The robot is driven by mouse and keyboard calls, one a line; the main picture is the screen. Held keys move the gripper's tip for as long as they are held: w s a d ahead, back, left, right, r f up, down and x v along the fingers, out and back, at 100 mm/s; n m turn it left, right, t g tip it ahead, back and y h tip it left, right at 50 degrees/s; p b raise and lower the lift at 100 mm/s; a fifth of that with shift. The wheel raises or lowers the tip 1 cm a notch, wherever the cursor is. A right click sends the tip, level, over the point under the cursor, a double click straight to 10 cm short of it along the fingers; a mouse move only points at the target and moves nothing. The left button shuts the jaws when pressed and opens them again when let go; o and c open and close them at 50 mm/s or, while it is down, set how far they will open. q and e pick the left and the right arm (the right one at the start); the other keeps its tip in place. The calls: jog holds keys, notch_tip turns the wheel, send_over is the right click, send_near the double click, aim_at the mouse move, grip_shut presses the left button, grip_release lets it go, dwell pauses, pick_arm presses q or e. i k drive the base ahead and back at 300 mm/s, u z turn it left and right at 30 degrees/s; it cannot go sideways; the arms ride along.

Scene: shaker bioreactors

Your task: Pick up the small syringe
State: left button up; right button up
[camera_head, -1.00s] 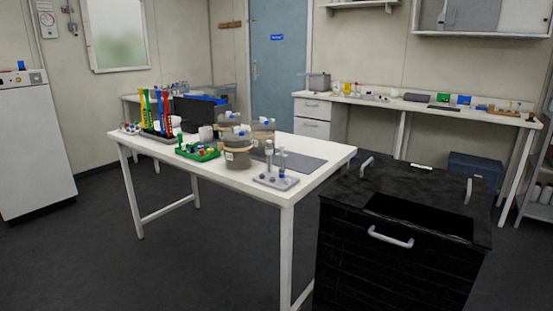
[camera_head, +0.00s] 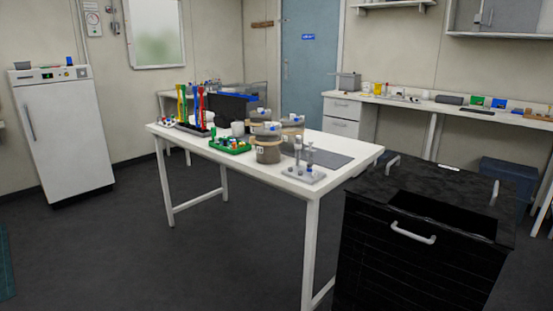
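On the white table (camera_head: 339,166), near its front right corner, a light grey holder (camera_head: 303,177) carries slim upright items that look like syringes. One upright piece (camera_head: 298,152) stands at the left of the holder and another (camera_head: 310,156) stands beside it at the right. At this distance I cannot tell which is the small syringe. Neither of my grippers shows in the view.
Jars with tan bands (camera_head: 268,150) stand just left of the holder. A green tray (camera_head: 231,146) and coloured tubes (camera_head: 201,105) are further left. A black cabinet (camera_head: 420,235) stands right of the table. Floor (camera_head: 120,240) is clear at front left.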

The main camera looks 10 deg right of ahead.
aim_at(310, 154)
jog(key=u, duration=2.35)
jog(key=i, duration=0.2)
jog(key=z, duration=1.5)
jog(key=i, duration=2.25)
jog(key=z, duration=1.7)
jog(key=i, duration=1.2)
jog(key=u, duration=1.4)
jog(key=k, duration=0.85)
